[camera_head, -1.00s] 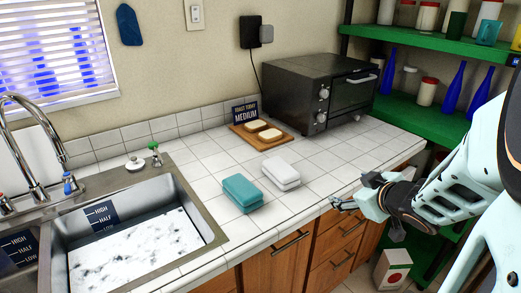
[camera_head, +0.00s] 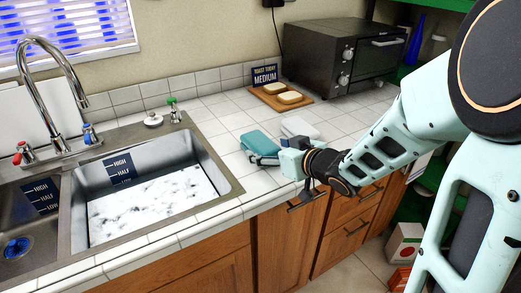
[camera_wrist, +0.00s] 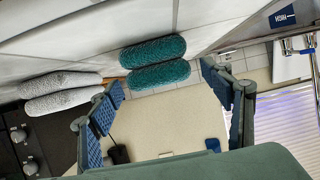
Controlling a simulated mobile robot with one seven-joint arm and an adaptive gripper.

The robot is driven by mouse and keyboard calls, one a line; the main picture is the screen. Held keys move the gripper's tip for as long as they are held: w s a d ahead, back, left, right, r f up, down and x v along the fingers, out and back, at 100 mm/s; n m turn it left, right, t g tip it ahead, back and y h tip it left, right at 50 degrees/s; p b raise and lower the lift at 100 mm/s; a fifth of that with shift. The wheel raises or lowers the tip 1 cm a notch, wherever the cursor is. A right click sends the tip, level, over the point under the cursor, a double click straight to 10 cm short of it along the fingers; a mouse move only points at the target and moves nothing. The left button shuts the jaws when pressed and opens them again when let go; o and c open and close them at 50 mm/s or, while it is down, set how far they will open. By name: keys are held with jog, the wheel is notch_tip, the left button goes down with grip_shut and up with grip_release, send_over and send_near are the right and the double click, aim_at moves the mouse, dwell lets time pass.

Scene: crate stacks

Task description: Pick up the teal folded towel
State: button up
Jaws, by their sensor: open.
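The teal folded towel (camera_head: 259,142) lies on the white tiled counter, right of the sink, partly hidden by my gripper. In the wrist view the towel (camera_wrist: 155,63) shows as two stacked teal folds, ahead of the space between my fingers. My gripper (camera_head: 265,158) is at the counter's front edge, close to the near side of the towel. The gripper (camera_wrist: 165,90) is open and empty, with one finger on each side in the wrist view. I cannot tell whether a fingertip touches the towel.
A white folded towel (camera_head: 299,127) lies just right of the teal one; it also shows in the wrist view (camera_wrist: 60,93). Behind are a board (camera_head: 282,103) with bread and a toaster oven (camera_head: 318,63). The sink (camera_head: 228,186) with foamy water is at left.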

aim_at(260, 146)
jog(key=b+x, duration=0.1)
jog(key=x, duration=0.4)
jog(key=shift+c, duration=0.5)
jog(key=c, duration=1.2)
jog(key=shift+o, duration=0.2)
jog(key=shift+r, duration=0.15)
